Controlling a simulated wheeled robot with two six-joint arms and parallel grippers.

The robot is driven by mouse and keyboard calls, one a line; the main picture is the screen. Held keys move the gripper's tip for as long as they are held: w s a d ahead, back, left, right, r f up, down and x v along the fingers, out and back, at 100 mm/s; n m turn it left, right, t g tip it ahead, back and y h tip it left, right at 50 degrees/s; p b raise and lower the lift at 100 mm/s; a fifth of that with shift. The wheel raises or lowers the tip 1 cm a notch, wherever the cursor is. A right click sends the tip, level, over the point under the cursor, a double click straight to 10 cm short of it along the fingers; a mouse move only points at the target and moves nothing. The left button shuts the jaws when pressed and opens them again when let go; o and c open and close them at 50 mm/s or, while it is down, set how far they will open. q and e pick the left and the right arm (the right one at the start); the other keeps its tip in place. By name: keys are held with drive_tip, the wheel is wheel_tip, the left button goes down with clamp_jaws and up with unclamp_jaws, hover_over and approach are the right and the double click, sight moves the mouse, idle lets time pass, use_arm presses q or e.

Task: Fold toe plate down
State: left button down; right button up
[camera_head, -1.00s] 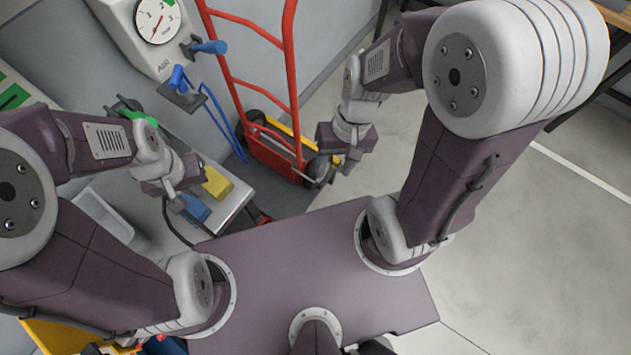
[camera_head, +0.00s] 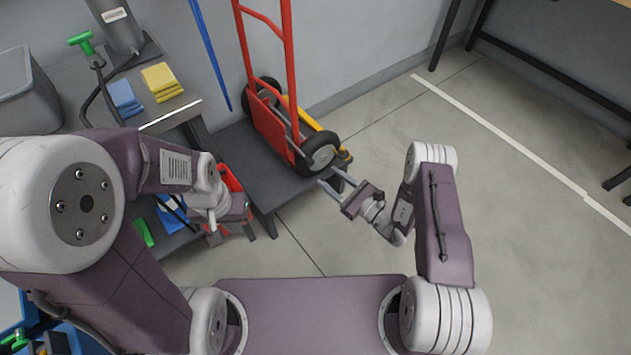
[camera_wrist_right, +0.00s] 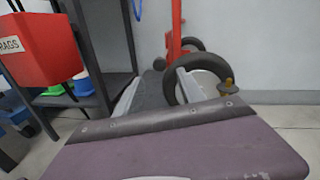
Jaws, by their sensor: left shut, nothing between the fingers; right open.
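The red hand truck (camera_head: 290,85) stands upright on a low dark platform against the wall. A red panel (camera_head: 270,130) at the foot of its frame, apparently the toe plate, stands upright against the frame. My right gripper (camera_head: 329,185) is open and empty, just right of the platform and near the black wheel, apart from the panel. In the right wrist view, its body fills the bottom and hides the truck's foot; the wheel (camera_wrist_right: 203,72) shows beyond the fingers. My left gripper (camera_head: 213,226) is shut and empty, left of the platform.
A red rags box (camera_wrist_right: 38,48) hangs on the dark bench at the left. The bench (camera_head: 185,108) carries yellow cloths (camera_head: 161,82), blue cloths (camera_head: 124,97) and a grey bin (camera_head: 25,95).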

sight(312, 164)
drive_tip(key=b+x, duration=0.3)
drive_tip(key=x, duration=0.4)
drive_tip(key=shift+w+a, duration=0.25)
drive_tip(key=shift+a, duration=0.05)
drive_tip(key=shift+w+a+r, duration=0.15)
drive_tip(key=shift+w+a, duration=0.25)
drive_tip(key=shift+w, duration=0.1)
clamp_jaws()
idle(0.7)
